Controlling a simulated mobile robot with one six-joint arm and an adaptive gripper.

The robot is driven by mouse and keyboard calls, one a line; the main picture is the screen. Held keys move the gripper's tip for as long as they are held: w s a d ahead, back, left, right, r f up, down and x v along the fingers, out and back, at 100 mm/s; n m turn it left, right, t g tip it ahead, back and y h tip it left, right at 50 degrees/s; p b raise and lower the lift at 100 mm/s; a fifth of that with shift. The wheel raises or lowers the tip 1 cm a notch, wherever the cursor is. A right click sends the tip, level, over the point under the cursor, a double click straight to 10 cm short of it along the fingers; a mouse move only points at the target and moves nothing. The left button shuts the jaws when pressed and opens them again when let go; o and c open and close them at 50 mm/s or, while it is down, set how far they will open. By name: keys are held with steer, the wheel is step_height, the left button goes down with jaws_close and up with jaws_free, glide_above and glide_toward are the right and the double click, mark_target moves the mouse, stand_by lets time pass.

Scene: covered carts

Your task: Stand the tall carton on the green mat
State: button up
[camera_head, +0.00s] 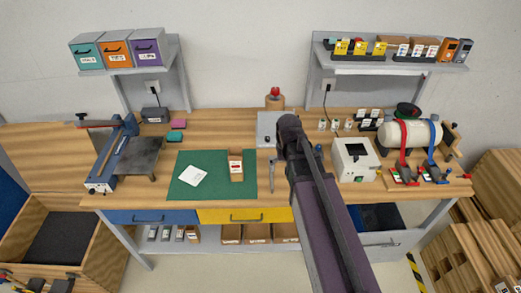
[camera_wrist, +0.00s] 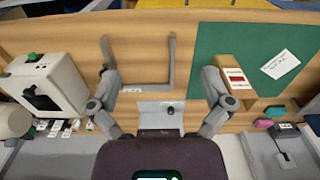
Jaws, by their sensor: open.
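The green mat (camera_head: 215,185) lies flat on the bench, left of my arm. In the wrist view the carton (camera_wrist: 232,68) and mat (camera_wrist: 210,40) show at the right. My gripper (camera_wrist: 156,76) is open and empty, above the bench beside the mat; its right finger appears close to the carton, but contact is not shown. In the head view my arm hides its fingers.
A grey U-shaped bracket (camera_wrist: 142,88) and a grey plate with a knob (camera_head: 268,124) are below my gripper. A white device (camera_head: 354,160) stands right of my arm. A dark plate stand (camera_head: 135,155) is left of the mat. The mat's lower left is clear.

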steer(key=s+d, duration=0.4)
steer(key=s, duration=0.3)
steer(key=shift+s+d, duration=0.15)
steer(key=shift+s, duration=0.15)
step_height(320, 180, down, 11)
steer(key=b, duration=1.1)
stand_by(0.4)
